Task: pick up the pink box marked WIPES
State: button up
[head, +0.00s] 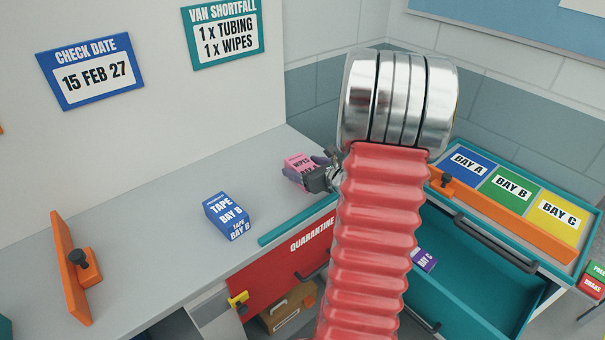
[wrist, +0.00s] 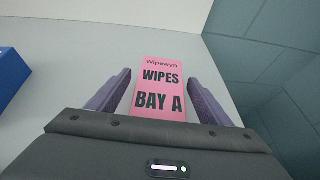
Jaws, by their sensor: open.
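The pink box marked WIPES (head: 297,164) sits on the grey counter near the back corner. In the wrist view the same pink box (wrist: 161,90) also reads BAY A and lies between the two purple fingers. My gripper (head: 307,174) is open at the box, one finger on each side, with a visible gap between each finger and the box. The wrist view shows my gripper's fingers (wrist: 158,92) on either side of it. My arm hides part of the counter to the right of the box in the head view.
A blue TAPE box (head: 229,216) stands on the counter left of the pink box. An orange upright plate (head: 68,265) stands further left. A red QUARANTINE drawer (head: 280,270) is below the counter edge. At right is an open teal drawer (head: 475,275) holding a purple box (head: 424,260).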

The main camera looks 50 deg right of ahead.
jog(key=shift+c, duration=0.3)
jog(key=c, duration=1.2)
